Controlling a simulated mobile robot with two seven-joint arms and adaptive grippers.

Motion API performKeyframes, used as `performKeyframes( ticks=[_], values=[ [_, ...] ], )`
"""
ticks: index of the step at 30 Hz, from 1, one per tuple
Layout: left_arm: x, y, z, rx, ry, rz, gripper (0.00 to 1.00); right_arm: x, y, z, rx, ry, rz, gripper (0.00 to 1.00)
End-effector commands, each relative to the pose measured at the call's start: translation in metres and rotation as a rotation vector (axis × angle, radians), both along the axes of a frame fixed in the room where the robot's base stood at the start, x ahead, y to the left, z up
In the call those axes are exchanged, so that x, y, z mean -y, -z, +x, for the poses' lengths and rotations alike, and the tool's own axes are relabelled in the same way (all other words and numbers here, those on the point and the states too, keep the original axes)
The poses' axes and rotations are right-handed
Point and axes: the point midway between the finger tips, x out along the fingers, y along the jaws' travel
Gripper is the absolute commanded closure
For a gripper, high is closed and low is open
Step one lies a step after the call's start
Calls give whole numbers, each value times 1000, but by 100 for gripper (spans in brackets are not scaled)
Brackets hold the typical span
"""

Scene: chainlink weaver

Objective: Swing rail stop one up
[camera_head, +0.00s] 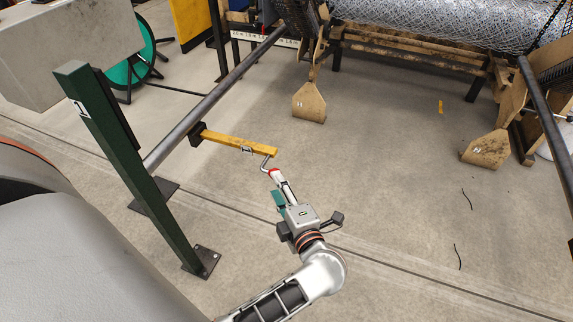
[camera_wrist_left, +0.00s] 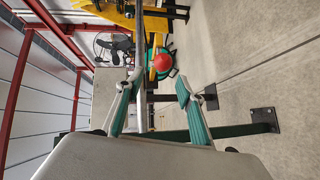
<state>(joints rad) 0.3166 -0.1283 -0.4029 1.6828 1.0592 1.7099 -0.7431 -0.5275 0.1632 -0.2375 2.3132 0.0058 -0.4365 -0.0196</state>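Rail stop one is a yellow bar (camera_head: 240,143) on the grey rail (camera_head: 215,98), beside the dark green post (camera_head: 115,140) marked "1". It reaches out to the right, roughly level, from a dark clamp on the rail. A bent grey handle hangs from its free end, with a red knob (camera_head: 274,172). The red knob also shows in the left wrist view (camera_wrist_left: 162,62). My left gripper (camera_head: 277,184) is at the knob. In the wrist view its teal fingers are apart, and the knob shows just ahead of the tips; contact cannot be told. My right gripper is out of view.
A wire mesh roll (camera_head: 440,22) lies on a wooden frame at the back. Wooden brackets (camera_head: 309,102) stand by it. A second rail (camera_head: 548,125) runs at the right. The floor between is mostly clear, with a few dark wire scraps (camera_head: 467,199).

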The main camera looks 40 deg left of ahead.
Motion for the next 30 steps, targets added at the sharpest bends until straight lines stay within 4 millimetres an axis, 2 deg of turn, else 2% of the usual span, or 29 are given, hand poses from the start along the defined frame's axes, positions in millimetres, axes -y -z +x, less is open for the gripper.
performKeyframes(
  ticks=[5, 12, 18, 29, 30],
  values=[
    [-10, 5, 6, -3, -9, -10, 62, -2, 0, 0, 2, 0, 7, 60],
    [-42, 11, 24, -4, -8, -7, 62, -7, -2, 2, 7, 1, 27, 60],
    [-61, 15, 35, -3, -7, -7, 62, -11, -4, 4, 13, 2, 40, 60],
    [-66, 14, 39, -1, -7, -9, 62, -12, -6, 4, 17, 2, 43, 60],
    [-66, 14, 39, -1, -7, -9, 67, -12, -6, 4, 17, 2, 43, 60]
  ],
)
